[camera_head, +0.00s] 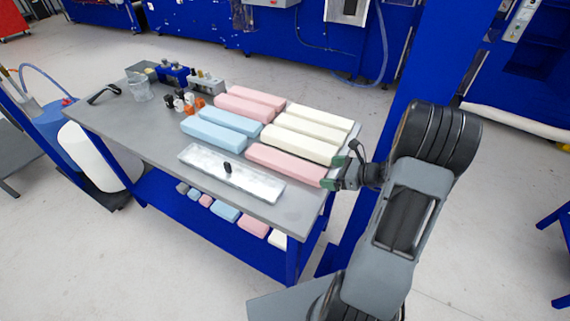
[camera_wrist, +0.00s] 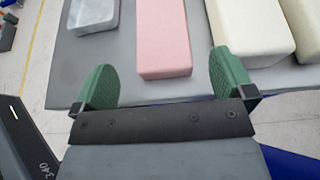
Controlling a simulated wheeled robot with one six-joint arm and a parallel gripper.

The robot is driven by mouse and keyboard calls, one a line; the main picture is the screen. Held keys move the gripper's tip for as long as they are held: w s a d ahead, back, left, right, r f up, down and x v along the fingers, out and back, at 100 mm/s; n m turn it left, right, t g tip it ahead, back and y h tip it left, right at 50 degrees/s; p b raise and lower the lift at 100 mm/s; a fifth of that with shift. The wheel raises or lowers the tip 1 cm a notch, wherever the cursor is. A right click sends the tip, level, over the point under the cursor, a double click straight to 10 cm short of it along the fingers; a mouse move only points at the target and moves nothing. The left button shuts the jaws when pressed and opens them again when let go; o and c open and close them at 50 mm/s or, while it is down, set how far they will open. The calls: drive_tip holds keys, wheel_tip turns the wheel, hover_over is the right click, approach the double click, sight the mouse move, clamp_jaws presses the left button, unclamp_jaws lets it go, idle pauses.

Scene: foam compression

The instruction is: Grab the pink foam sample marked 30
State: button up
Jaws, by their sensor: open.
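A long pink foam block (camera_head: 287,163) lies on the grey table at its right end, in front of the cream blocks. In the wrist view the pink block (camera_wrist: 163,40) points toward my gripper (camera_wrist: 165,85), its near end between the two green fingers with a gap on each side. My gripper (camera_head: 340,170) is open at the table's right edge. Two more pink blocks (camera_head: 249,105) lie further back. No number can be read on any block.
Cream blocks (camera_head: 310,132) lie beside the pink block, close to one finger. Blue blocks (camera_head: 220,127) lie to the left. Small bottles (camera_head: 185,102) stand further left on the grey table (camera_head: 120,120).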

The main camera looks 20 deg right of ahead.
sight(311, 171)
drive_tip(key=shift+p+x, duration=0.85)
drive_tip(key=shift+x, duration=2.65)
drive_tip(key=shift+f, duration=0.1)
drive_tip(key=c, duration=1)
